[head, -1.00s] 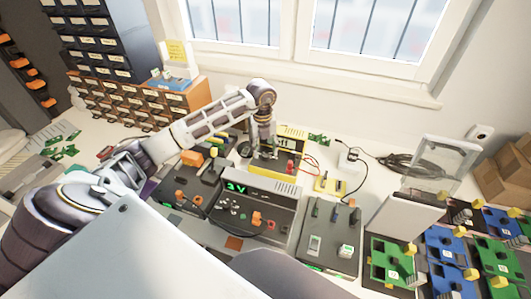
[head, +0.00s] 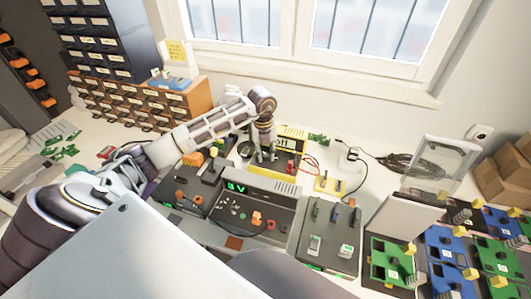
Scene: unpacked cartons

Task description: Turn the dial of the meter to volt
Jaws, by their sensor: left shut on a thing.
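The meter (head: 291,131) is a yellow-and-black box at the back of the bench, with a small display that seems to read off. My left arm reaches over from the left, and its gripper (head: 265,158) points down at the meter's front. The gripper is shut on the meter's dial. The fingers hide the dial, so its pointer and marks cannot be read. My right gripper is out of the picture.
A power supply (head: 270,190) with a green display stands in front of the meter. Red leads (head: 308,164) and a yellow block (head: 328,184) lie to its right. A dark box (head: 328,237) stands front right. Small drawers (head: 130,98) are at back left.

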